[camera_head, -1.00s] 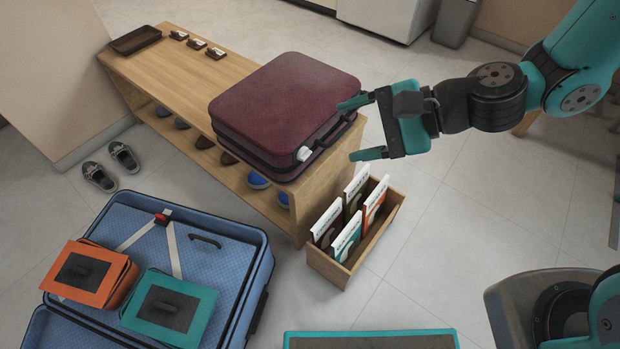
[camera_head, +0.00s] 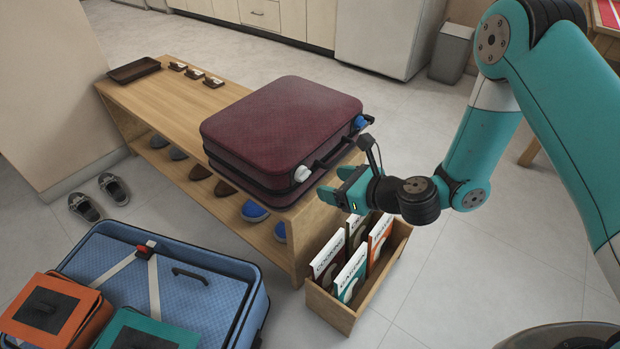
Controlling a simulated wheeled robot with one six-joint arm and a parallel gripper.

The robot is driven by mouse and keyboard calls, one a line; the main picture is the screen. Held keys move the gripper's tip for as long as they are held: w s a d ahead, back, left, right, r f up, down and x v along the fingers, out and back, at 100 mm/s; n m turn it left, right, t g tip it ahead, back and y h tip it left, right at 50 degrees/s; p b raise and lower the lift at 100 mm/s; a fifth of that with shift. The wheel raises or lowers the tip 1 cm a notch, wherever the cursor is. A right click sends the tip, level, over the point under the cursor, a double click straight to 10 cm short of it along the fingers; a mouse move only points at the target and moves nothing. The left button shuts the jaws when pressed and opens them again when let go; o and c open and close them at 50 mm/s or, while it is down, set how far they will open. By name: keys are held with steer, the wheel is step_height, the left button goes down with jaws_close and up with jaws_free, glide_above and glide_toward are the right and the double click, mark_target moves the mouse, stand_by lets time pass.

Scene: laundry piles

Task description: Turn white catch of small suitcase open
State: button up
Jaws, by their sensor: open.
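The small suitcase (camera_head: 284,122) is dark red and lies flat and closed on the right end of a wooden bench. Its white catch (camera_head: 302,174) sits on the front side near the lower corner, left of the black handle (camera_head: 334,152). A blue catch (camera_head: 360,122) shows at the other end of the same side. My gripper (camera_head: 331,184) is open and empty, with teal fingers pointing left toward the suitcase. It is just right of and slightly below the white catch in the picture. A small gap shows between them; the exact depth is hard to tell.
The wooden bench (camera_head: 185,92) carries a brown tray (camera_head: 134,69) and small items, with shoes below. A wooden box (camera_head: 332,306) of upright books stands under my gripper. An open blue suitcase (camera_head: 225,300) holding orange and teal cases lies at lower left.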

mark_target(303, 175)
steer(key=x, duration=0.8)
steer(key=shift+f, duration=0.1)
steer(key=shift+s, duration=0.1)
steer(key=c, duration=0.9)
